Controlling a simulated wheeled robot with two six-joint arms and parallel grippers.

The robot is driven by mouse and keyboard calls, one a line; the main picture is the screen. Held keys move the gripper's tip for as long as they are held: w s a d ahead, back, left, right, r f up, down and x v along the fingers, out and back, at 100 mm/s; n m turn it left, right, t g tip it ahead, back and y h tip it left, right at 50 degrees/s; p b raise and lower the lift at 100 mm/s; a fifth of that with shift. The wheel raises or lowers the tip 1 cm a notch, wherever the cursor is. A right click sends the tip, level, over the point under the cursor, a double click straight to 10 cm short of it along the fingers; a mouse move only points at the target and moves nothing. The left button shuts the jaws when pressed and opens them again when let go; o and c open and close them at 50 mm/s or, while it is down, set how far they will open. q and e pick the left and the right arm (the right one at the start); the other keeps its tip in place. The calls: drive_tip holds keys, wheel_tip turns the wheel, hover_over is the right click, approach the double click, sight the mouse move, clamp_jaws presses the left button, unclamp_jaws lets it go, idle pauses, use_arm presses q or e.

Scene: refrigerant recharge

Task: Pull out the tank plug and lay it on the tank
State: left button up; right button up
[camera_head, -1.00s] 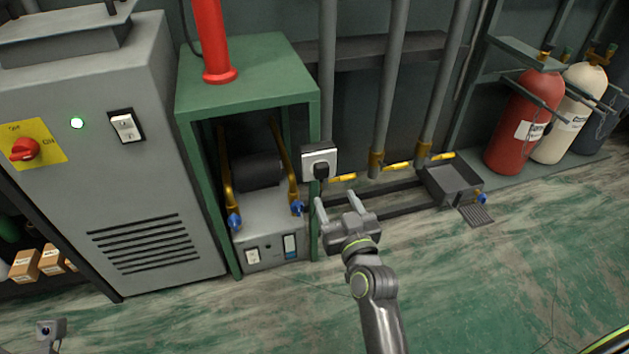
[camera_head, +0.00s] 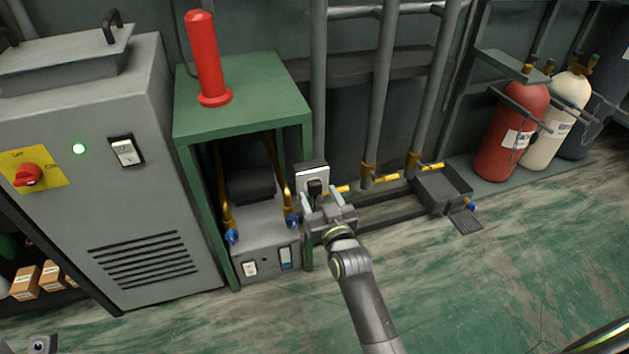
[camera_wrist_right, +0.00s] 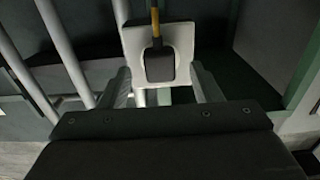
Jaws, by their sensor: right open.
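The black plug (camera_head: 315,187) sits in a pale socket box (camera_head: 312,174) beside the front right post of a green stand. In the right wrist view the plug (camera_wrist_right: 159,66) stands against the pale plate, with a yellow-brown cord or rod at its top. My right gripper (camera_head: 320,194) is open just in front of the socket box. Its fingers (camera_wrist_right: 160,80) lie either side of the plug, with gaps; contact is not visible. A dark cylinder (camera_head: 250,186), which looks like the tank, lies inside the stand. My left gripper is not in view.
The green stand top (camera_head: 255,90) carries a red cylinder (camera_head: 208,60). A grey cabinet (camera_head: 130,200) stands left. The front floor is clear.

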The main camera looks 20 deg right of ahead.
drive_tip(key=shift+w, duration=0.85)
drive_tip(key=shift+p, duration=0.35)
drive_tip(key=shift+c, duration=0.2)
idle(0.5)
clamp_jaws()
